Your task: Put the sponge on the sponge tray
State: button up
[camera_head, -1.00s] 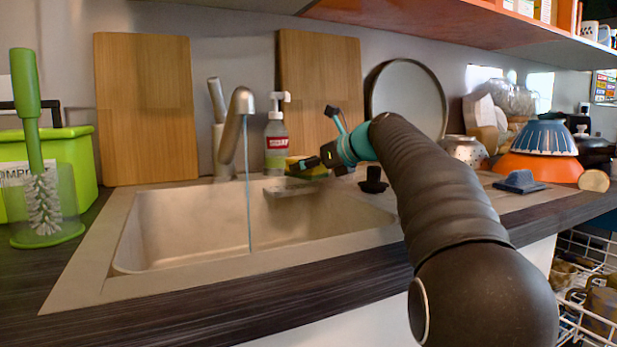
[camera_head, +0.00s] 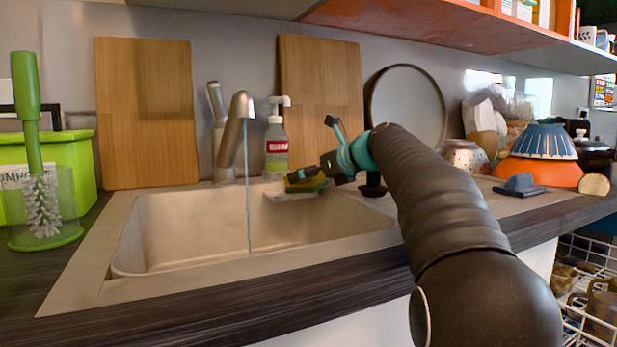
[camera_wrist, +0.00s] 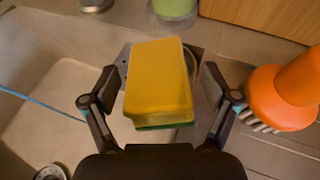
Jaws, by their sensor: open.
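The sponge (camera_head: 308,183) is a yellow block with a green underside. In the head view it sits at the pale sponge tray (camera_head: 284,195) on the sink's back edge, seemingly resting on it. In the wrist view the sponge (camera_wrist: 160,75) covers most of the tray, whose grey edge (camera_wrist: 123,62) shows beside it. My gripper (camera_head: 322,171) is just above and to the right of the sponge. In the wrist view my gripper (camera_wrist: 160,82) is open, with a finger on each side of the sponge and gaps visible at both sides.
Water runs from the faucet (camera_head: 236,130) into the sink (camera_head: 180,230), left of the tray. A soap bottle (camera_head: 276,145) stands behind the tray. An orange object (camera_wrist: 285,97) with bristles is close to my right finger in the wrist view. Cutting boards (camera_head: 148,112) lean on the wall.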

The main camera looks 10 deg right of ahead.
jog(key=p+v, duration=0.1)
jog(key=v, duration=1.1)
